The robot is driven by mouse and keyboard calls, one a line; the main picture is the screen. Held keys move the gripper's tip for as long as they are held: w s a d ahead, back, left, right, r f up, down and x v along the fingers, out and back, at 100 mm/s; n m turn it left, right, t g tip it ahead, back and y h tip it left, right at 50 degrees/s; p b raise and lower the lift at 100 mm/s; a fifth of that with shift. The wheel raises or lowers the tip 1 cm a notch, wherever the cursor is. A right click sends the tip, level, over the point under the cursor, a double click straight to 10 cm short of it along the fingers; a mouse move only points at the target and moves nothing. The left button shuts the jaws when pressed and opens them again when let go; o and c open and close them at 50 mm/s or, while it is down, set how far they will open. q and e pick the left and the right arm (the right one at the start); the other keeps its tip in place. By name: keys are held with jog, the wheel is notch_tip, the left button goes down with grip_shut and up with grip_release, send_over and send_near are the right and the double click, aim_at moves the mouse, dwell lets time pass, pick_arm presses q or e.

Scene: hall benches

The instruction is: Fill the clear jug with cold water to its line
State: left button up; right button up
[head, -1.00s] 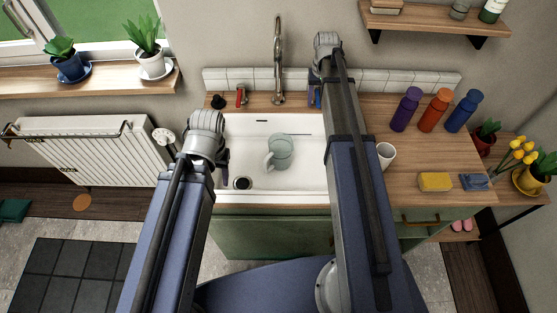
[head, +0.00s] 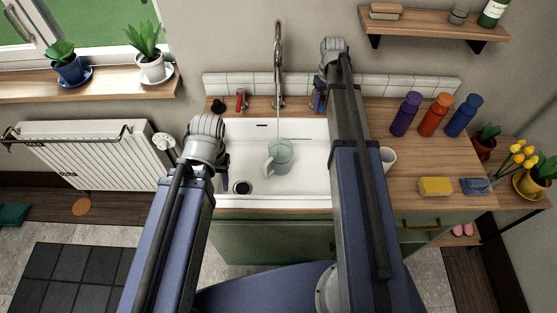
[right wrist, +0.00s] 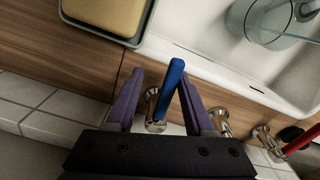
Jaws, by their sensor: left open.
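The clear jug (head: 281,158) stands in the white sink (head: 309,180), its handle to the left. A thin stream of water falls from the tall tap (head: 278,50) into it. Its line and water level are too small to tell. Part of the jug (right wrist: 265,32) shows in the right wrist view. The blue tap lever (right wrist: 173,82) stands between the spread fingers of my right gripper (right wrist: 160,74), with gaps visible beside it. In the head view my right arm mostly hides this gripper. My left gripper (head: 223,181) is open and empty over the sink's left edge.
The red tap lever (head: 241,99) is left of the tap. A tan block in a grey tray (right wrist: 143,28) lies beside the sink. A white cup (head: 388,159), purple, orange and blue bottles and a yellow sponge (head: 435,186) stand on the right counter.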

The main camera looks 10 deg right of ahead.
jog(key=shift+w+d+n, duration=0.1)
jog(key=shift+d+n, duration=0.4)
jog(key=shift+n, duration=0.35)
jog(key=shift+w+d+n, duration=0.1)
jog(key=shift+d+n, duration=0.4)
jog(key=shift+n, duration=0.35)
jog(key=shift+s+a+m, duration=0.2)
jog(key=shift+a+m, duration=0.6)
jog(key=shift+m, duration=0.6)
dwell(4.9)
